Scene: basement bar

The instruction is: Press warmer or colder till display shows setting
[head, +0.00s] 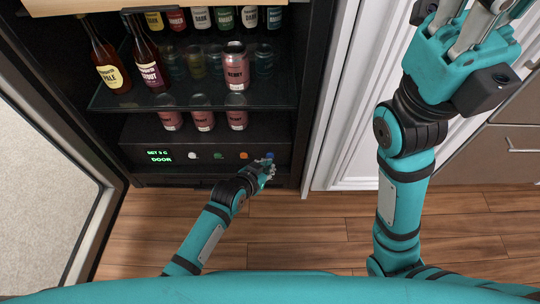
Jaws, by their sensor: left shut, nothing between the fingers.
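The fridge's control panel (178,172) is a dark strip below the lower bottles and cans. Its display (160,156) glows green and reads what looks like "SET 3 C" with "DOOR" under it. To its right sit a white button (193,155), a green button (218,155), an orange button (243,155) and a blue button (270,155). Labels are too small to read. My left gripper (268,166) is shut and empty, its tips at or just in front of the blue button; contact cannot be told. My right gripper (485,22) is raised at the top right, fingertips cut off by the frame.
The fridge's glass door (98,215) stands open at the left. A glass shelf (200,98) holds bottles, glasses and a can; more cans (204,118) stand below. White trim (345,120) and grey drawers (505,140) lie to the right. The wooden floor (310,230) in front is clear.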

